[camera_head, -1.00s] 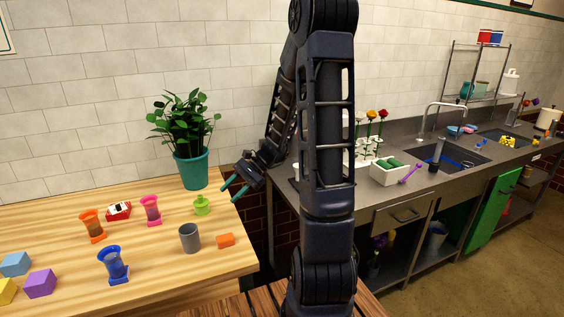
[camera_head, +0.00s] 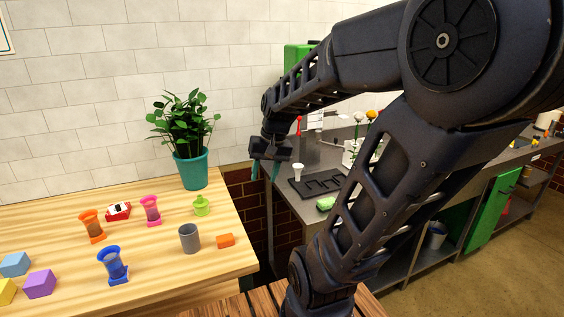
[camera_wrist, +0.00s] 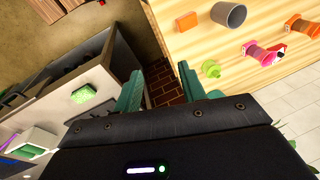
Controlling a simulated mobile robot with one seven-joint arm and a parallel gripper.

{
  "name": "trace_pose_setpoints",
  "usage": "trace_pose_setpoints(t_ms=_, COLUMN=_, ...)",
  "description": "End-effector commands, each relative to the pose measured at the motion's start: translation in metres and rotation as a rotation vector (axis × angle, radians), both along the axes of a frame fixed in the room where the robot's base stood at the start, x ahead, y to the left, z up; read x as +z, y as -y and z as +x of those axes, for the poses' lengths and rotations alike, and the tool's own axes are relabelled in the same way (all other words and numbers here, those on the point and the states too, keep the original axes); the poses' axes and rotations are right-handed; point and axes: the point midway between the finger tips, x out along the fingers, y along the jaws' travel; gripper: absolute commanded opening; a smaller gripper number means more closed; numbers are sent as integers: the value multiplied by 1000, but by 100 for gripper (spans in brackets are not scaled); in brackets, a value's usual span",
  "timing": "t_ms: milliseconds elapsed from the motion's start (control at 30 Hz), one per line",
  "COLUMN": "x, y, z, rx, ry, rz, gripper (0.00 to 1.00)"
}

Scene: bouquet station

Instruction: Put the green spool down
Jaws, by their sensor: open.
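My gripper (camera_head: 265,171) is open and empty, above the gap between the wooden table and the grey counter. In the wrist view its teal fingers (camera_wrist: 161,82) are spread with only brickwork between them. A light green piece (camera_head: 326,203) lies on the counter near its front edge, right of my gripper and below it. It also shows in the wrist view (camera_wrist: 83,93); I cannot tell whether it is the green spool. Another green thing (camera_wrist: 36,137) sits in a white box at the lower left of the wrist view. My arm hides much of the counter.
A black slotted tray (camera_head: 317,184) and a white cup (camera_head: 298,168) stand on the counter. The wooden table (camera_head: 215,268) holds a potted plant (camera_head: 190,168), a lime-green knobbed piece (camera_head: 201,206), a grey cup (camera_head: 189,238), an orange block (camera_head: 225,240) and several coloured pieces.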

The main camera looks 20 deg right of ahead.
Motion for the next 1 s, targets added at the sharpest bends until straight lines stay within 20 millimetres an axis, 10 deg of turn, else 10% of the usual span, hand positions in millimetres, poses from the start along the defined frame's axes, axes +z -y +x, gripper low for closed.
trace_pose_setpoints(t_ms=400, x=43, y=35, z=-35, rx=127, ry=254, rz=-212, gripper=41)
trace_pose_setpoints(t_ms=1000, x=46, y=38, z=-38, rx=136, ry=274, rz=-231, gripper=41)
